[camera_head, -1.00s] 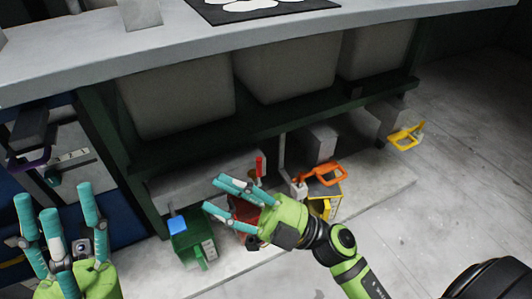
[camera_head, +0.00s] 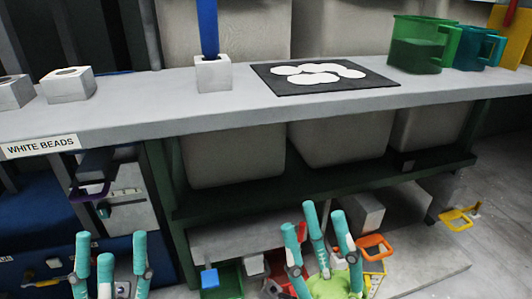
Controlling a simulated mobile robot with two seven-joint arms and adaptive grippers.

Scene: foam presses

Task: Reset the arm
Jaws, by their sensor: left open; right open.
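My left gripper (camera_head: 110,268) is at the bottom left, its teal fingers spread and empty, in front of the dark blue and grey unit. My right gripper (camera_head: 320,245) is at the bottom centre, its teal fingers pointing up and spread, with nothing between them. It stands in front of the low shelf under the bench, and its green palm shows at the lower edge. The rest of both arms is hidden below the picture.
The grey bench top (camera_head: 210,108) crosses the view, with a black mat (camera_head: 370,92) bearing white discs, a blue rod in a white block (camera_head: 213,74) and a green jug (camera_head: 418,45). Below are an orange handle (camera_head: 375,246), a blue-topped lever (camera_head: 209,278) and a yellow handle (camera_head: 455,222).

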